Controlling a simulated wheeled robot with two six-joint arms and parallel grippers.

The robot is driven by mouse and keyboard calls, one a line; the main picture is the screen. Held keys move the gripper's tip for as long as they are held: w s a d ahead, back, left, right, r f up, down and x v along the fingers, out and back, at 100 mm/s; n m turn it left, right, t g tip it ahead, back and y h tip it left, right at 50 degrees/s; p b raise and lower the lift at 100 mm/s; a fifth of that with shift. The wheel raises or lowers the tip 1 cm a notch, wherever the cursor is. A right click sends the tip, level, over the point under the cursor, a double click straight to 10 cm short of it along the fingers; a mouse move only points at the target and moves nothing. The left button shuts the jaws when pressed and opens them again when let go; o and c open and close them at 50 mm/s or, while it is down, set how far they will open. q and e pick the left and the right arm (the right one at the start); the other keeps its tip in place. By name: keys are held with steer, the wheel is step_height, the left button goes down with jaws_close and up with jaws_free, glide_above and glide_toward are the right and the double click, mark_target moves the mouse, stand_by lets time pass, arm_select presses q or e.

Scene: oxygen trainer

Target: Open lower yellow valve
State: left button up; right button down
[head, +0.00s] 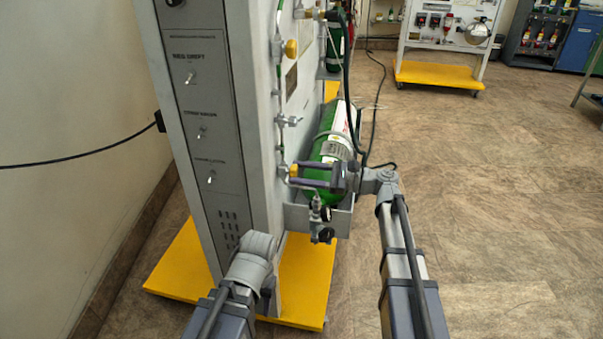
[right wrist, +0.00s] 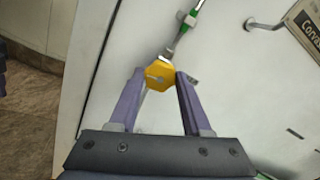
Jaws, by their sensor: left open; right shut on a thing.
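The lower yellow valve (head: 293,170) is a small yellow knob on the side of the grey trainer panel, beside the green cylinder. In the right wrist view the yellow valve (right wrist: 158,75) is a faceted knob at the end of a metal fitting with a green line. My right gripper (head: 300,176) reaches in from the right and is shut on this knob, with one purple finger on each side. An upper yellow valve (head: 291,49) sits higher on the same panel face. My left gripper (head: 258,247) is low by the panel's front edge, away from the valves; its fingertips are hard to make out.
A green cylinder (head: 327,160) stands in a bracket close to my right gripper. A gauge fitting (head: 321,230) hangs below. The panel's yellow base (head: 185,268) juts out near the floor. Open floor (head: 480,220) lies to the right.

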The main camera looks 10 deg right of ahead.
steer(key=n, duration=0.2)
steer(key=shift+n, duration=0.4)
steer(key=shift+c, duration=1.8)
jaws_free()
steer(key=shift+d, duration=0.1)
steer(key=v, duration=0.7)
steer(key=shift+d, duration=0.3)
steer(key=shift+s, duration=0.1)
